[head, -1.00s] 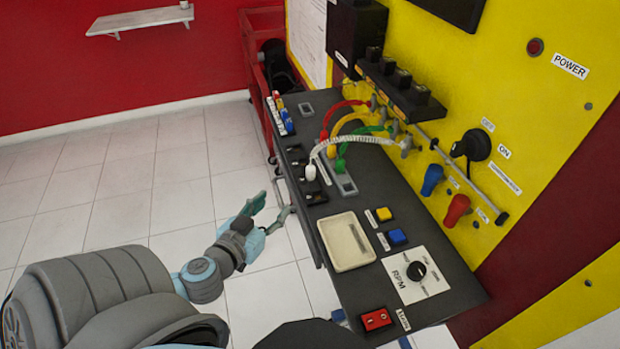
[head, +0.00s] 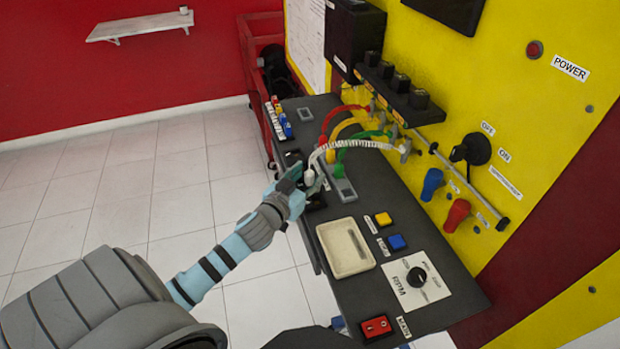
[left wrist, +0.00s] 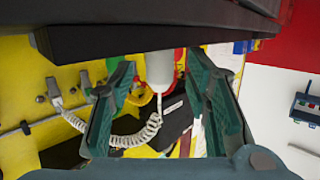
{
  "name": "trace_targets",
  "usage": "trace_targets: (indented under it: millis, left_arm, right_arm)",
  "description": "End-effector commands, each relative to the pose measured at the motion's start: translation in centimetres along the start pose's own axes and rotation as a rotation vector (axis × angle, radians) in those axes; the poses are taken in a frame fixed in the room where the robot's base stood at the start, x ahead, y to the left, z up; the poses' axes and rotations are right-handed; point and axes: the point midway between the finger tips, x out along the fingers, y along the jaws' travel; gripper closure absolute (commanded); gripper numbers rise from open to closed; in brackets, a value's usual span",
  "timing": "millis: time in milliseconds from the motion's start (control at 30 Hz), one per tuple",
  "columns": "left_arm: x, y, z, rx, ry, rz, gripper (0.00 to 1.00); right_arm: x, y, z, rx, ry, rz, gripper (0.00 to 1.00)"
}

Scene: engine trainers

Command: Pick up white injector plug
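The white injector plug (head: 309,177) stands on the dark bench at the end of a coiled white cable (head: 345,143). In the left wrist view the white plug (left wrist: 160,68) shows between the two fingers of my left gripper. My left gripper (head: 301,183) is at the plug from the left side of the bench, partly overlapping it in the head view. In the left wrist view the gripper (left wrist: 160,80) is open, with a gap on both sides of the plug. My right gripper is not in view.
Red, yellow and green cables (head: 340,115) run close behind the plug to the yellow panel (head: 520,110). A beige tray (head: 345,248) and yellow and blue buttons (head: 397,242) lie nearer on the bench (head: 440,285). The tiled floor to the left is clear.

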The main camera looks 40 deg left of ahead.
Motion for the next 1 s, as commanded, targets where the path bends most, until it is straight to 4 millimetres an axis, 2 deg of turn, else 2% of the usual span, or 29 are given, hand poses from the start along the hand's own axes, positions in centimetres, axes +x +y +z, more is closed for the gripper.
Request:
trace_targets:
  millis: [33, 267, 533, 667, 767, 867, 1000]
  left_arm:
    - [0.0, 0.0, 0.0, 0.000, 0.000, 0.000, 0.62]
    - [0.0, 0.0, 0.0, 0.000, 0.000, 0.000, 0.99]
    - [-0.1, 0.0, 0.0, 0.000, 0.000, 0.000, 1.00]
    - [-0.2, 0.0, -0.9, 0.000, 0.002, 0.001, 1.00]
    - [-0.5, 0.0, -2.5, 0.002, 0.004, 0.001, 1.00]
    - [-1.1, 0.0, -5.2, 0.003, 0.005, 0.001, 1.00]
    - [-2.1, 0.0, -10.4, 0.004, 0.006, 0.002, 1.00]
  right_arm:
    - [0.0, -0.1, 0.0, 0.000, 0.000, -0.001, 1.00]
    - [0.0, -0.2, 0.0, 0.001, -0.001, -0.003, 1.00]
    - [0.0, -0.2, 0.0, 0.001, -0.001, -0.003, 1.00]
    - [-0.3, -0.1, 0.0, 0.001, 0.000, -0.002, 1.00]
    - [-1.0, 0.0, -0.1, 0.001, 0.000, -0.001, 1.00]
    - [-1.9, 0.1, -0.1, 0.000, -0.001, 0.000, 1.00]
    - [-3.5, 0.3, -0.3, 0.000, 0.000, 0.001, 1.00]
